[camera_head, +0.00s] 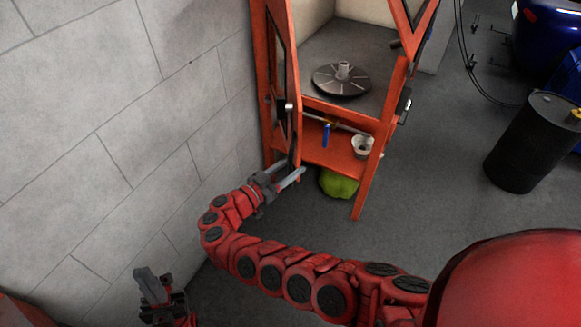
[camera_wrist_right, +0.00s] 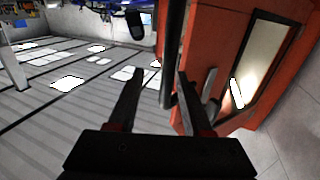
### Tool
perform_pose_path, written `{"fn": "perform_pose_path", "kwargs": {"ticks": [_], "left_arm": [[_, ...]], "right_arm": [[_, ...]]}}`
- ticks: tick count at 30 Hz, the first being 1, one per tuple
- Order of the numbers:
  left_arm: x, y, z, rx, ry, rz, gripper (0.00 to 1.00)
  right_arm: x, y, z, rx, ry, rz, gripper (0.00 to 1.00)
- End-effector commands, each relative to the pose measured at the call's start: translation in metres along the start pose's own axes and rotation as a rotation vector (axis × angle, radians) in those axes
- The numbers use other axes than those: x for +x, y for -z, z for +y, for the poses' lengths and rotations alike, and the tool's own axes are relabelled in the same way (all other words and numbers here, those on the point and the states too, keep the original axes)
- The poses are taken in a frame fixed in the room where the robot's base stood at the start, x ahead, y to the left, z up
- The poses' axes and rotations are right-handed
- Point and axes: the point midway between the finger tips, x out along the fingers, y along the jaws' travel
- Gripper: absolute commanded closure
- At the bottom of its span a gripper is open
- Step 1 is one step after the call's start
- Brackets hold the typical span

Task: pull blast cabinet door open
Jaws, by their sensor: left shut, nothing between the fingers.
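The orange blast cabinet (camera_head: 365,195) stands at top centre in the head view. Its door (camera_head: 284,75) stands swung out on the left side, seen nearly edge-on, with a light knob (camera_head: 287,106). The interior shows. In the right wrist view the orange door (camera_wrist_right: 208,45) with its window is at right. My right gripper (camera_head: 283,178) is beside the door's lower end, fingers apart. In the wrist view its fingers (camera_wrist_right: 158,98) are spread, with a dark bar (camera_wrist_right: 171,55) between them in the picture; contact cannot be told. My left gripper (camera_head: 150,282) is shut and empty at lower left, away from the cabinet.
A green bag-like thing (camera_head: 338,184) lies beneath. A grey block wall (camera_head: 110,110) is close on the left. A black drum (camera_head: 525,145) stands right; floor between is clear.

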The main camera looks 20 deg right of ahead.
Motion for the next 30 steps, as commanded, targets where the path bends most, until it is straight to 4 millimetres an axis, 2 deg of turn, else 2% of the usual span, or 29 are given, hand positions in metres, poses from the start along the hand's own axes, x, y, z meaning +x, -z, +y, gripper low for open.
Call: {"fn": "perform_pose_path", "kwargs": {"ticks": [8,11,21,25,30], "left_arm": [[-0.001,0.0,0.0,0.0,0.0,0.0,1.0],[-0.006,-0.001,0.0,0.0,0.0,0.0,1.0],[-0.026,-0.005,0.001,0.0,0.0,0.0,1.0],[-0.028,-0.005,0.001,0.0,0.0,0.0,1.0],[-0.027,-0.005,0.001,0.0,0.0,0.0,1.0]], "right_arm": [[-0.001,0.0,-0.001,0.001,0.003,0.001,0.5],[-0.011,-0.002,-0.001,0.002,0.004,0.001,0.5],[-0.067,-0.002,-0.001,0.002,0.004,0.001,0.5],[-0.075,-0.001,0.0,0.001,0.003,0.0,0.5],[-0.075,0.0,0.0,0.001,0.002,0.0,0.5]]}}
